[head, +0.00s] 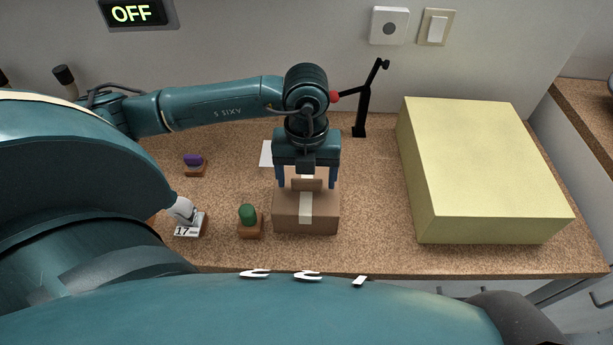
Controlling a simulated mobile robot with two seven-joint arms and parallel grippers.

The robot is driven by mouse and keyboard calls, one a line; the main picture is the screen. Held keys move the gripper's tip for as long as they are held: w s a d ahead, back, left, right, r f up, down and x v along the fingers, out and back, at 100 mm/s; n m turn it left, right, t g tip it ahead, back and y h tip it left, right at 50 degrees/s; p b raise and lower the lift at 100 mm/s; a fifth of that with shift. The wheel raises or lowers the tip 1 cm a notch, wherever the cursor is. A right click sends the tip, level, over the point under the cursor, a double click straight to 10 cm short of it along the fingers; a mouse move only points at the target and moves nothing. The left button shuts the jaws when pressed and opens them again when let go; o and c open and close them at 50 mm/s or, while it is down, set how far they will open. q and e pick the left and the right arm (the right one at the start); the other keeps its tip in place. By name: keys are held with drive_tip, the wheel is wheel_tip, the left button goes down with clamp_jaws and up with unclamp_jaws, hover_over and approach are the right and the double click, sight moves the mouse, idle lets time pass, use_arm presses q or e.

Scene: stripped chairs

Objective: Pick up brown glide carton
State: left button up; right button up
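The brown carton (306,218) stands on the speckled brown counter near its front edge, with a pale tape strip down its front and a raised brown flap or handle on top. My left gripper (307,184) points down over the carton, its two fingers apart on either side of the raised part. Whether the fingers touch the carton cannot be made out. My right gripper does not show in the head view.
A large yellow box (480,165) fills the counter's right side. A black stand (361,110) rises behind.

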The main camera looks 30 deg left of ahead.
use_arm(q)
drive_tip(key=c, duration=1.5)
drive_tip(key=shift+r, duration=0.15)
wheel_tip(320, 180, up, 10)
drive_tip(key=shift+w+b, duration=0.1)
drive_tip(key=shift+b, duration=0.25)
